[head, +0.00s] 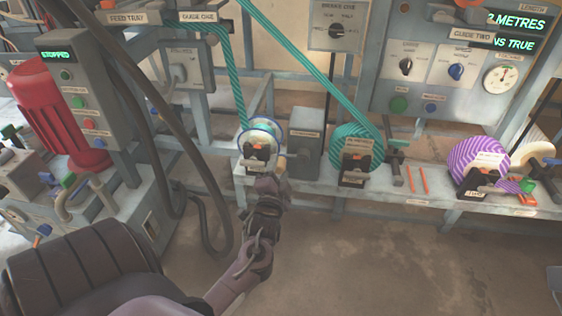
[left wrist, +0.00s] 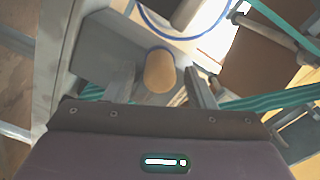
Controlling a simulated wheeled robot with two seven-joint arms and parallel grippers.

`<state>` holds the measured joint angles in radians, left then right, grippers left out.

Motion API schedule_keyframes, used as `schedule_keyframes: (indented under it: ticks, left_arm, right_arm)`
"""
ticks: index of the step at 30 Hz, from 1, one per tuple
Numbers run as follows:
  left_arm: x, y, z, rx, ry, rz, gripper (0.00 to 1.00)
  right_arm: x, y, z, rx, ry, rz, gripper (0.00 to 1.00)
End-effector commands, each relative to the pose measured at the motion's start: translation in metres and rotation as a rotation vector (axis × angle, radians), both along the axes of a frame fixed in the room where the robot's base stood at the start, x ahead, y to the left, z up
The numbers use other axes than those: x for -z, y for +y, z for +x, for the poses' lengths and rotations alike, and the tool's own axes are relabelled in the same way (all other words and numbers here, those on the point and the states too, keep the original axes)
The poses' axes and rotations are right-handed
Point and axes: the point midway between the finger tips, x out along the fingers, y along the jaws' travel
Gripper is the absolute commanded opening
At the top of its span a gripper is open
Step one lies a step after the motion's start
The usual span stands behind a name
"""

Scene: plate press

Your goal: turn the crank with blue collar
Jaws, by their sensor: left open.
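A reel with a blue rim (head: 260,133) sits at the left end of the bench. A tan rounded crank knob (head: 281,163) shows at its lower right. In the left wrist view the knob (left wrist: 160,72) stands between the two fingers, with part of a blue ring (left wrist: 178,37) behind it. My left gripper (head: 273,179) is open, reaching up to the knob from below; its fingers (left wrist: 160,88) lie either side of the knob. I cannot tell whether they touch it. The crank arm is mostly hidden. My right gripper is not in view.
A grey box (head: 305,152) stands just right of the reel. A teal striped roll (head: 356,146) and a purple striped roll (head: 478,162) sit farther right on the bench. A red motor (head: 57,118) and hanging dark hoses are at the left. The floor in front is clear.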

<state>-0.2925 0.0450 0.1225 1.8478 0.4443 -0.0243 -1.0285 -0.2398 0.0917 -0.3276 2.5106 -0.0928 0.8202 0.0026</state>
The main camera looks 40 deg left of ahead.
Motion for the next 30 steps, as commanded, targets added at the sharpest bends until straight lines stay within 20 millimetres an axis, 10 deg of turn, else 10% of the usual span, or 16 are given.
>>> schedule_keyframes:
  ticks: [18, 30]
  left_arm:
    - [0.001, 0.022, 0.036, 0.0, 0.002, -0.001, 0.5]
    - [0.0, 0.021, 0.035, 0.0, 0.0, -0.001, 0.0]
  right_arm:
    - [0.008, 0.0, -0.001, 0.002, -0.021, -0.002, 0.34]
    - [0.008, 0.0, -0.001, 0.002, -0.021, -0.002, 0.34]
